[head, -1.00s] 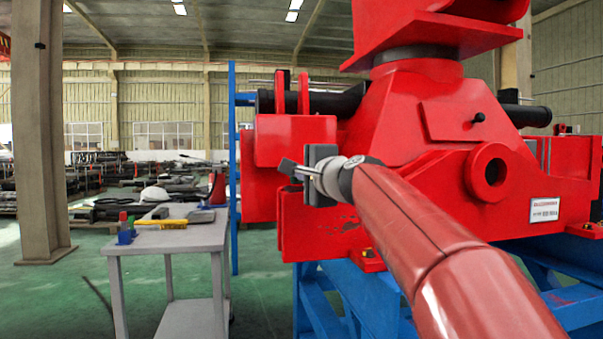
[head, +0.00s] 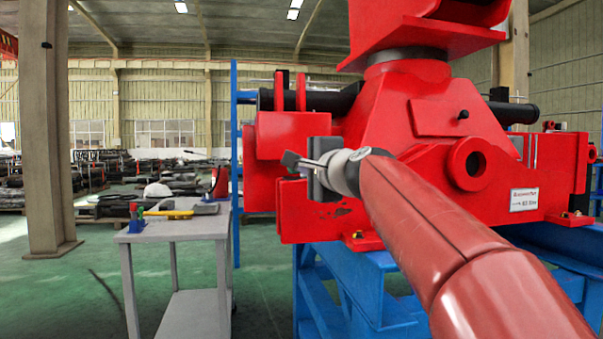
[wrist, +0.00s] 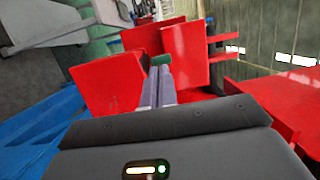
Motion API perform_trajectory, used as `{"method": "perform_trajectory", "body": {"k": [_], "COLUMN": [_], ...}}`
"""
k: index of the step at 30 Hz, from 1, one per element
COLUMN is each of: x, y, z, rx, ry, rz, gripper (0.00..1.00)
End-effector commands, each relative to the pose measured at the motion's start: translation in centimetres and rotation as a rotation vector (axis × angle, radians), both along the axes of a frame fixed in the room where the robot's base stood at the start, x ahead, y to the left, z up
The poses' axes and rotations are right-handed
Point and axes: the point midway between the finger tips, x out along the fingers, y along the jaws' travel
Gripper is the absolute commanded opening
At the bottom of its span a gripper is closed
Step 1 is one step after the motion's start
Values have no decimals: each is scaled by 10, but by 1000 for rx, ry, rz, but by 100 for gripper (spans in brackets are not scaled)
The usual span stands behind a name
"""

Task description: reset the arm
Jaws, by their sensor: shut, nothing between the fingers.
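My gripper (head: 291,160) is at the end of my red arm, which reaches in from the lower right in the head view. It is in front of the left part of the red crane body (head: 420,130) and points left. In the wrist view the fingers (wrist: 158,82) lie together in the middle, shut with nothing held. Red plates (wrist: 107,82) of the crane show beyond and beside the fingertips. I cannot tell the exact gap between the gripper and the red plates.
A blue stand (head: 370,290) carries the crane body. A grey table (head: 180,227) at left holds a yellow tool (head: 168,213), small items and a white helmet-like shape behind. A concrete column (head: 42,130) stands far left. Green floor between column and table is open.

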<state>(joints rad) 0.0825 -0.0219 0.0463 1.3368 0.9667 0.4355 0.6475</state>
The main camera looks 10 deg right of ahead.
Motion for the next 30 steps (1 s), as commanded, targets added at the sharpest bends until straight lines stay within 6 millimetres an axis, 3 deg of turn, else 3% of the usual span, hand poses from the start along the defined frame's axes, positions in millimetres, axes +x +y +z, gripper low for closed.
{"method": "perform_trajectory", "body": {"k": [2, 5, 11, 15, 21, 25, 30], "x": [-6, -28, -117, -187, -278, -315, -332], "y": [2, 6, 7, -5, -31, -45, -52], "z": [-6, -31, -139, -221, -319, -358, -376], "rx": [-36, -167, -642, -951, -1291, -1420, -1481], "ry": [12, 57, 229, 353, 503, 563, 593], "rz": [5, 22, 134, 255, 450, 542, 592], "gripper": [0, 0, 0, 0, 0, 0, 0]}}
